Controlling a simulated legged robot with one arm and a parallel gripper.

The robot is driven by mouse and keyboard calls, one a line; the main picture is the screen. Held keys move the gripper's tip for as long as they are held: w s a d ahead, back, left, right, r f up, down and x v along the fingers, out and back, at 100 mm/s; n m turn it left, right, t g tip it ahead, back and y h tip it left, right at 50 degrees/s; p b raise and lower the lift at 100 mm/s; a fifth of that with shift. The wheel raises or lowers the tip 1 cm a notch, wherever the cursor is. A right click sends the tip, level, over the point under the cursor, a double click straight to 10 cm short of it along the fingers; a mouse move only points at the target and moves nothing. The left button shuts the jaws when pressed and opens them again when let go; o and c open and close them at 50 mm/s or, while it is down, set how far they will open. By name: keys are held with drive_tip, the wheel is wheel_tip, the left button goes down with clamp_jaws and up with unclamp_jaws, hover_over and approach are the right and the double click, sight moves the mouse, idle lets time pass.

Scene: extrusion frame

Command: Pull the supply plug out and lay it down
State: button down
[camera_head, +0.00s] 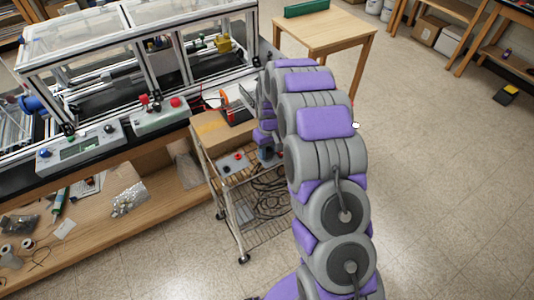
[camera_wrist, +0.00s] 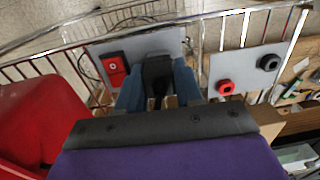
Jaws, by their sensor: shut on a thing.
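The supply plug (camera_wrist: 157,72) is a black block in the middle of the wrist view, with a dark cable end toward me. My gripper (camera_wrist: 158,88) has its two blue fingers shut on its sides. Behind the plug is a grey plate (camera_wrist: 182,48) with a red switch (camera_wrist: 115,68) at its left. I cannot tell whether the plug is seated in the plate or just clear of it, as the plug hides the contact. In the head view my gripper (camera_head: 268,152) is at the cart's side, mostly hidden by my arm.
A second pale plate (camera_wrist: 245,68) carries a red knob (camera_wrist: 226,88) and a black knob (camera_wrist: 268,62). A large red object (camera_wrist: 40,120) is close at left. The wire cart (camera_head: 243,225) holds coiled cables. A wooden table (camera_head: 325,32) stands behind; open floor lies right.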

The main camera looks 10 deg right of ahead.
sight(268, 149)
drive_tip(key=shift+r, duration=0.15)
drive_tip(key=shift+d+r+p, duration=0.15)
drive_tip(key=shift+r+p, duration=0.75)
drive_tip(key=shift+r, duration=1.95)
